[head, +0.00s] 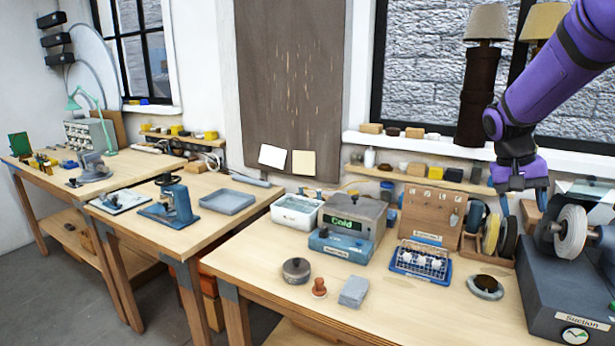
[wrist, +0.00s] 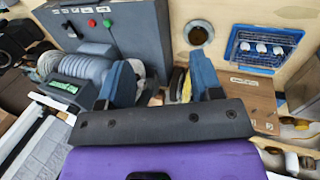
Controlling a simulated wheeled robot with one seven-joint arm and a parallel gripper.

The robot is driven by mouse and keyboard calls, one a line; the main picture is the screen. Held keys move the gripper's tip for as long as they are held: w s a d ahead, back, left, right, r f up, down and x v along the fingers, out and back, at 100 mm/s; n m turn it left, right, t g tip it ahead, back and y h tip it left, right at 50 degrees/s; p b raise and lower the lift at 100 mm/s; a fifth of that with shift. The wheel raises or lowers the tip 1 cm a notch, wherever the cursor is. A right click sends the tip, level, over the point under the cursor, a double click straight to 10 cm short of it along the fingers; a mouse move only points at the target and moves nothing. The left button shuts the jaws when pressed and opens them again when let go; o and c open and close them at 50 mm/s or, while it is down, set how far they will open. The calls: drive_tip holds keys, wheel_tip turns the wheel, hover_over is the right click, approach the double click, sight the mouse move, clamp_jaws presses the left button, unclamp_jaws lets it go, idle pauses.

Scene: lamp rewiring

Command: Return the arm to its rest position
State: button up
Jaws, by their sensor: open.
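My purple arm comes in from the upper right in the head view. My gripper (head: 518,207) hangs above the back right of the near bench, between the wooden tool holder and the grinding machine. In the wrist view my gripper (wrist: 160,82) shows two blue fingers spread well apart with nothing held between them. Beyond the fingers are the grey machine and the wooden holder. I cannot tell from the frames whether a finger touches anything.
The grinding machine (head: 565,290) with its pale wheel stands close at right. The wooden holder (head: 432,212), a blue tray (head: 420,262), a "Cold" box (head: 350,222) and a dark-centred ring (head: 486,287) are on the near bench (head: 290,325). The bench's front middle is mostly clear.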

drive_tip(key=s+a+r+n+t+y, duration=0.1)
drive_tip(key=s+a+r+n+t, duration=0.2)
drive_tip(key=s+a, duration=0.5)
drive_tip(key=s+a+r+n+t+y, duration=0.2)
drive_tip(key=s+a+r+t, duration=0.2)
drive_tip(key=s+a, duration=0.5)
drive_tip(key=s, duration=0.5)
drive_tip(key=shift+s+n, duration=0.35)
drive_tip(key=shift+n, duration=0.05)
